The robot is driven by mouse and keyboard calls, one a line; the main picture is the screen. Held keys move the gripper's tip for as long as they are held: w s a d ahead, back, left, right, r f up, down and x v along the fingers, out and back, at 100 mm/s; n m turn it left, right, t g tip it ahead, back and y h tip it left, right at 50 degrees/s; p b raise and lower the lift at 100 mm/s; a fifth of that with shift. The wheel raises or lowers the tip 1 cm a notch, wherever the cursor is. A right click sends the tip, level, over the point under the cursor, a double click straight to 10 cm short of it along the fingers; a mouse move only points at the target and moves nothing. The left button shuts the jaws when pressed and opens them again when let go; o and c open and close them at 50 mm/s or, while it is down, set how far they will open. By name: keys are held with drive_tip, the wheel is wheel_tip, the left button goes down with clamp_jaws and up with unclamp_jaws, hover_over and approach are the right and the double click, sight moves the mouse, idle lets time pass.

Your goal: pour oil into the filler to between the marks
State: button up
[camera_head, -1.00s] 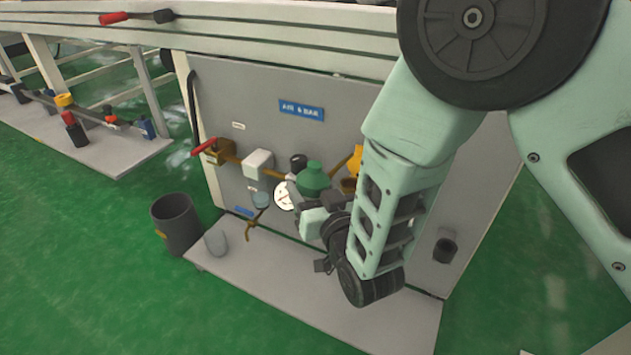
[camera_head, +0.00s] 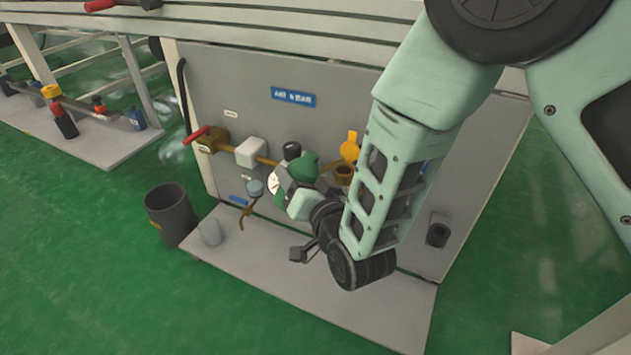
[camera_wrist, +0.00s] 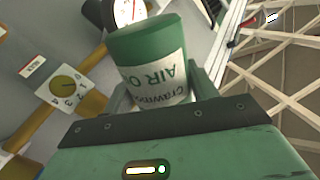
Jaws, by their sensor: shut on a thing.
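The green oil bottle (camera_head: 306,166), with a white "AIR O…" label, is in my gripper (camera_head: 297,187), in front of the panel. The wrist view shows the bottle (camera_wrist: 152,62) between the two fingers of my gripper (camera_wrist: 157,90), its label upside down in the picture. The bottle looks tilted in the head view; its spout is not clear. The brass filler cup (camera_head: 343,173) is just right of the bottle, with a yellow part (camera_head: 350,147) above it. My arm partly covers this area. I cannot make out the marks or any oil level.
A white-faced gauge (camera_head: 274,181) and a black knob (camera_head: 291,150) sit close to the bottle. A brass pipe carries a white box (camera_head: 251,151) and a red-handled valve (camera_head: 208,138). A dark bin (camera_head: 171,213) stands left of the grey base plate (camera_head: 330,300).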

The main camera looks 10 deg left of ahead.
sight(304, 161)
drive_tip(key=shift+r, duration=0.25)
drive_tip(key=shift+r+m, duration=0.2)
drive_tip(key=shift+m, duration=0.2)
drive_tip(key=shift+d+r+m+p, duration=0.1)
drive_tip(key=shift+r+m+p, duration=0.55)
drive_tip(key=shift+r+m, duration=0.05)
idle(2.2)
drive_tip(key=shift+w+d+r+m+g+p, duration=0.15)
drive_tip(key=shift+r+m+g+p, duration=0.15)
drive_tip(key=shift+r+m, duration=0.25)
drive_tip(key=shift+w+d+r+m+g+p, duration=0.1)
drive_tip(key=shift+r+m+g+p, duration=0.1)
drive_tip(key=shift+r+m+p, duration=0.3)
idle(3.4)
